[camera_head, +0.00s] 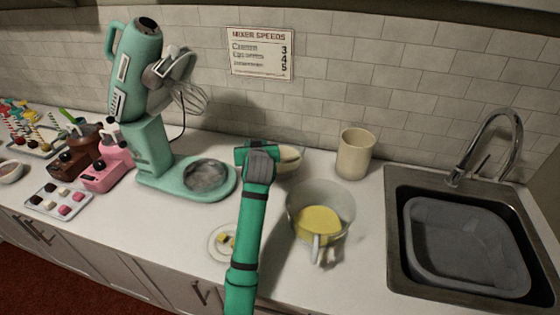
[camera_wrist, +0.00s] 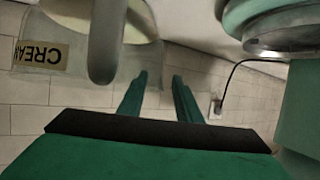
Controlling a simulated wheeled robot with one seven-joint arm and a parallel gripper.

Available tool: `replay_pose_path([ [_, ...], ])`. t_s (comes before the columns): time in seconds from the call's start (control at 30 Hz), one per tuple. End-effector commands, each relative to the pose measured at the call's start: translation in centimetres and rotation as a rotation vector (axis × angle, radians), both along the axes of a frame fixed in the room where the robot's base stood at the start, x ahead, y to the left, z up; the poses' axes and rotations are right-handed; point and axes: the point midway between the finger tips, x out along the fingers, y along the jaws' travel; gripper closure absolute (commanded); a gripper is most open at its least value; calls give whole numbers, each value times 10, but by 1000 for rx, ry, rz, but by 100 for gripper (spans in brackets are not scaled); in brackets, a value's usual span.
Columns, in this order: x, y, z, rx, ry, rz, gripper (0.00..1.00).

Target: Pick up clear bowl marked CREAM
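The clear bowl marked CREAM (camera_wrist: 38,58) shows at the upper left of the wrist view, upside down, with its label, pale contents and a grey handle (camera_wrist: 106,40). My gripper (camera_wrist: 158,85) has its two green fingers apart, with only wall tiles visible between them. The bowl is beside the fingers, to their left in this view; contact cannot be told. In the head view my gripper (camera_head: 257,150) partly hides a bowl with pale contents (camera_head: 290,160), which appears to be the same one; its label is not visible there.
A clear jug with yellow contents (camera_head: 320,222) stands in front, right of my arm. A beige canister (camera_head: 355,153) and a sink (camera_head: 395,250) are to the right. A teal mixer (camera_head: 150,150) stands left. A small plate (camera_head: 217,252) lies beside my arm.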

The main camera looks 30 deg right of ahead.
Motion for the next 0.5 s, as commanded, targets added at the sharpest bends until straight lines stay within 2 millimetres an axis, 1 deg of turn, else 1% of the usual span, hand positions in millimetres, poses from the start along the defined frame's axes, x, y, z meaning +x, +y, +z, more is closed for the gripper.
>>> replay_pose_path([
  [0.2, 1, -1, 0, 0, 0, -1, 69],
  [0.23, 1, -1, 0, 0, 0, -1, 71],
  [0.27, 1, -1, 0, 0, 0, -1, 78],
  [0.3, 1, -1, 0, 0, 0, 0, 88],
  [0.33, 1, -1, 0, 0, 0, 0, 95],
  [0.37, 1, 0, 0, 0, 0, 0, 100],
  [0.5, 1, 0, -1, 0, 0, 0, 100],
])
